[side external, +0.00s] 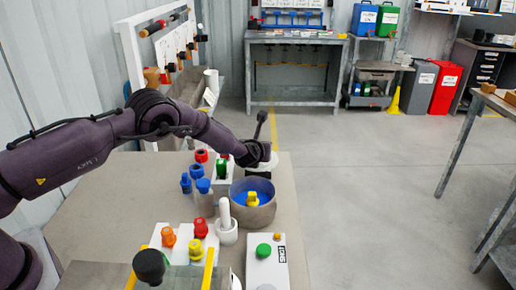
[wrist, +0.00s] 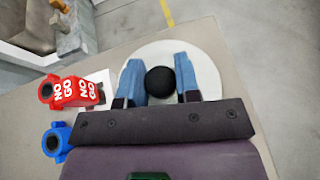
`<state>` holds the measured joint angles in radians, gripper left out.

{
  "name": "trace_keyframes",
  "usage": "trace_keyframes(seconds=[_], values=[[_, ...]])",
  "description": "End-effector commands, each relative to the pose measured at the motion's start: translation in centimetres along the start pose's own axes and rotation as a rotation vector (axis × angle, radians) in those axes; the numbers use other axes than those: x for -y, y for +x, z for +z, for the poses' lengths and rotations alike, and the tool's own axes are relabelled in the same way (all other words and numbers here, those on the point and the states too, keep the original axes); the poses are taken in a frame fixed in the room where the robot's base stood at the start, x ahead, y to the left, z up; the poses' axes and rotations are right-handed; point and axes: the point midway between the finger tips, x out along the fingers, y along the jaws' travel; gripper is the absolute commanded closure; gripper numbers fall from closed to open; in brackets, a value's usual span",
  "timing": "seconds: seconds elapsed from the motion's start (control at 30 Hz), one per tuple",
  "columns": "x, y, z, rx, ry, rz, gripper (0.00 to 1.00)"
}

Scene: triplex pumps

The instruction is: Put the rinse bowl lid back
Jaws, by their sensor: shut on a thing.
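The lid is a round white disc (wrist: 207,85) with a black ball knob (wrist: 160,80), seen in the wrist view. In the side view only a pale part of it (side external: 265,164) shows under my gripper, behind the bowl. My gripper (wrist: 158,78) has its two blue fingers on either side of the knob, shut on it. I cannot tell whether the lid touches the table or is just above it. The rinse bowl (side external: 250,217) is a grey-brown round bowl, uncovered, with blue inside and a yellow part (side external: 252,199) in it.
Left of the bowl stand blue-capped parts (side external: 203,186) and a white block with a green part (side external: 221,169). A white mortar with pestle (side external: 226,232) is in front. A red NO GO part (wrist: 75,92) and a blue part (wrist: 57,141) lie left of the lid.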

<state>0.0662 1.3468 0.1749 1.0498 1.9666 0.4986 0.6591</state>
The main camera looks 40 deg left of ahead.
Motion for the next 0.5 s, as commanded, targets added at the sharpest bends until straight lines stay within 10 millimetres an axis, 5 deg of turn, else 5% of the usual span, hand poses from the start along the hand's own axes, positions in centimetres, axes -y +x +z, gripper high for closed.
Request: trace_keyframes(seconds=[0.5], values=[[0.0,0.5,-0.9,0.001,0.0,0.0,0.99]])
